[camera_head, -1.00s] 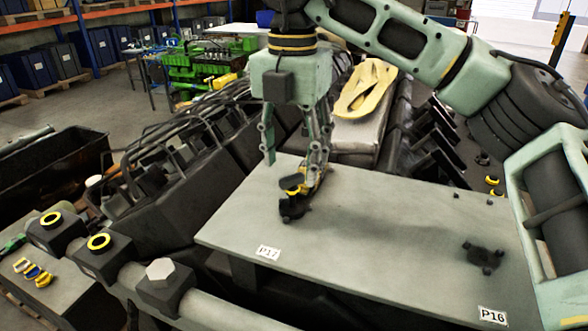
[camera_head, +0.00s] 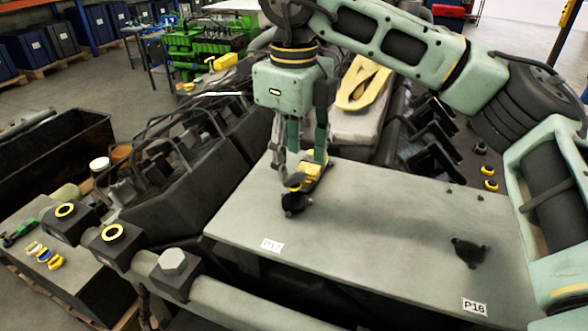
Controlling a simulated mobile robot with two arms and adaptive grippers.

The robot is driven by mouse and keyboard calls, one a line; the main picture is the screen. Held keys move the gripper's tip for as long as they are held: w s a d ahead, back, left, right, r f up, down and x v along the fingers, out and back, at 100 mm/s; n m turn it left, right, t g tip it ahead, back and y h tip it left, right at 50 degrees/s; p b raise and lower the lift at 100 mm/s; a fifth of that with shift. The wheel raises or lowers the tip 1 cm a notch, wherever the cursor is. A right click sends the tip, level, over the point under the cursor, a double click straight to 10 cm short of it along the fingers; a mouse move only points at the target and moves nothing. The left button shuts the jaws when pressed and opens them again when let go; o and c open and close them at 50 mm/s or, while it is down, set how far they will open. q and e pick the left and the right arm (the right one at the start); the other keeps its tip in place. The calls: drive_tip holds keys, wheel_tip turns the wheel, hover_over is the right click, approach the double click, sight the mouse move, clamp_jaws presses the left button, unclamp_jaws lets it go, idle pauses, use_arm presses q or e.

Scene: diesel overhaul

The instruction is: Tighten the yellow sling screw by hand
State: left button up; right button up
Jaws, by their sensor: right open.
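A small dark screw with a yellow ring (camera_head: 294,201) stands on the grey plate (camera_head: 380,220), behind the label P17 (camera_head: 271,245). A yellow piece (camera_head: 315,167) shows just behind it, between and beyond the fingers; whether the two are joined I cannot tell. My right gripper (camera_head: 304,172) points down over them, open, with its fingertips close above the screw. Whether a finger touches it is unclear. A yellow looped sling (camera_head: 364,82) lies on the grey engine top behind. My left gripper is not in view.
A dark knob (camera_head: 470,252) stands near the label P16 (camera_head: 474,306). Yellow-ringed fittings (camera_head: 113,233) and a hex bolt head (camera_head: 174,261) line the front left. Hoses and black covers lie left of the plate. The middle of the plate is clear.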

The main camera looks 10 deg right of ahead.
sight(294, 174)
drive_tip(key=n+p, duration=0.1)
drive_tip(key=n, duration=0.3)
drive_tip(key=shift+r, duration=0.1)
drive_tip(key=n, duration=0.2)
drive_tip(key=shift+n+p, duration=0.3)
drive_tip(key=shift+p, duration=0.05)
drive_tip(key=n+p, duration=0.1)
drive_tip(key=n, duration=0.5)
drive_tip(key=shift+n, duration=0.3)
wheel_tip(294, 174, down, 5)
drive_tip(key=b, duration=0.4)
drive_tip(key=shift+c, duration=0.4)
clamp_jaws()
drive_tip(key=shift+f, duration=0.2)
